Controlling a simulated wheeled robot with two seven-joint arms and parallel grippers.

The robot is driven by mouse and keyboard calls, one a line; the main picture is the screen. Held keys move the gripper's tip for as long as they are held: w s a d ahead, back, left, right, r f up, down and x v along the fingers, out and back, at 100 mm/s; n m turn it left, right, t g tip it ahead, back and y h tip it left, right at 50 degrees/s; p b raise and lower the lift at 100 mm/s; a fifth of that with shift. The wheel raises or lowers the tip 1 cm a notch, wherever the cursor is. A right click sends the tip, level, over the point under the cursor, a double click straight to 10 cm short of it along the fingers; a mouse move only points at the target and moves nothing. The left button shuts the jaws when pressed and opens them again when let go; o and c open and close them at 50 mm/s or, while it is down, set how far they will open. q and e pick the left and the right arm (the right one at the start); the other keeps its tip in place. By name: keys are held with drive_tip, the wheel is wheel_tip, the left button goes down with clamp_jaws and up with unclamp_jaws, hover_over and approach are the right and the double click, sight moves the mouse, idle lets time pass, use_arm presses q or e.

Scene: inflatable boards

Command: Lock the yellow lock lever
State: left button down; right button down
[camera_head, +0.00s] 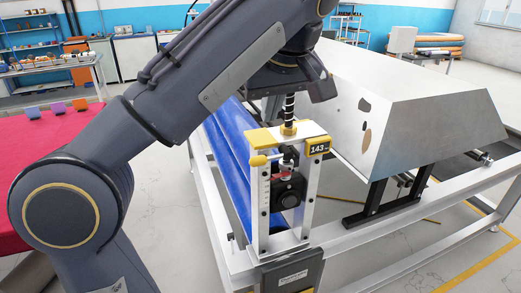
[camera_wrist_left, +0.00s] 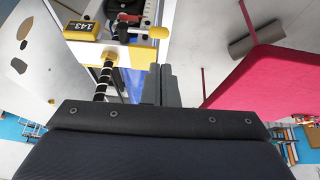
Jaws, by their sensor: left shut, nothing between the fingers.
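The yellow lock lever (camera_head: 258,160) is a small yellow-tipped handle on the left side of the metal frame with the 143 display (camera_head: 318,148). It sticks out to the left, under the frame's yellow corner. My left gripper (camera_head: 292,85) is above the frame, beside the threaded spindle (camera_head: 288,108). Its fingers (camera_wrist_left: 160,86) are together and empty, apart from the lever. My right gripper is out of view.
Blue rollers (camera_head: 228,160) lie behind the frame. A large grey metal housing (camera_head: 420,125) stands to the right. A red-covered table (camera_head: 45,150) is at the left. The spindle stands close to my left gripper.

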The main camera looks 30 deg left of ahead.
sight(258, 159)
use_arm(q)
drive_tip(key=b+x, duration=0.1)
drive_tip(key=x, duration=1.3)
drive_tip(key=shift+f, duration=0.1)
wheel_tip(258, 159, down, 11)
drive_tip(key=w+d+n+t+h+b, duration=0.2)
drive_tip(key=t+b, duration=1.1)
drive_tip(key=b, duration=2)
drive_tip(key=w+n+h, duration=0.1)
drive_tip(key=n+h, duration=0.2)
drive_tip(key=h, duration=0.2)
drive_tip(key=shift+d+f+h+b, duration=0.2)
drive_tip(key=shift+d+h+b, duration=0.05)
drive_tip(key=shift+h+b, duration=0.15)
